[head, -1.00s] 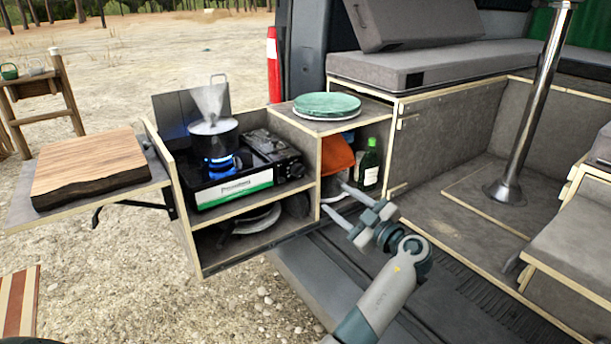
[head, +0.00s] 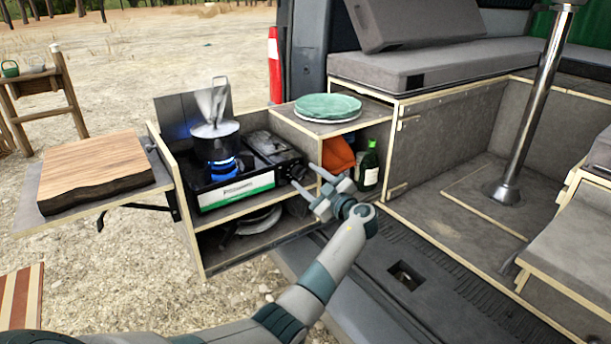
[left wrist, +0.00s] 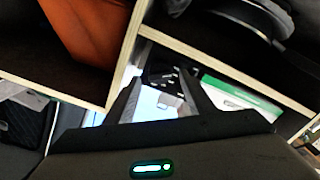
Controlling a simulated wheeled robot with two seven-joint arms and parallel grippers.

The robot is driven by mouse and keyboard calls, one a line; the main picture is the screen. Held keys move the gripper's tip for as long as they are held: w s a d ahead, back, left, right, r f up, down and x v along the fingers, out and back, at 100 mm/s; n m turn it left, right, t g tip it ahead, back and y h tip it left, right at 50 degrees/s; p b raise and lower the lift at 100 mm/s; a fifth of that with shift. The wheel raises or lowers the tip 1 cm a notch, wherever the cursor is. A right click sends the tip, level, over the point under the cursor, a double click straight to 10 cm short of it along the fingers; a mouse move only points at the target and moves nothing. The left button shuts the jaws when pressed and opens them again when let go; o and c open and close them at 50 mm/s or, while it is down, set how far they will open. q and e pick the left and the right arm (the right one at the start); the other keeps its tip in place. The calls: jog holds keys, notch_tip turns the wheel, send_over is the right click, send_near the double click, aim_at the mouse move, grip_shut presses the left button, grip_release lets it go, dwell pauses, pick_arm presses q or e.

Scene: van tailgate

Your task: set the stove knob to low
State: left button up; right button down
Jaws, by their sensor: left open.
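The black camping stove (head: 233,186) sits on the upper shelf of the pull-out kitchen box. A pot (head: 214,140) stands on its burner, with a blue flame lit beneath and steam above. The stove knob (head: 298,171) is at the right end of the stove front, small and close to my gripper's fingers. My left gripper (head: 306,188) is open and empty in front of the box, near the divider. In the left wrist view, its dark fingers (left wrist: 160,100) point at the stove's right end, and the knob cannot be made out clearly. My right gripper is not in view.
Green plates (head: 328,105) lie on the box top. An orange item (head: 338,155) and a green bottle (head: 368,166) stand in the right compartment. A cutting board (head: 92,165) rests on the left side shelf. Pans (head: 250,219) lie on the lower shelf.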

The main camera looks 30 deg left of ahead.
pick_arm(q)
jog(key=shift+w+a, duration=0.25)
jog(key=shift+a, duration=0.35)
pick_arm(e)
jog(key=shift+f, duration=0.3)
pick_arm(q)
jog(key=c, duration=1.1)
jog(key=shift+o, duration=0.2)
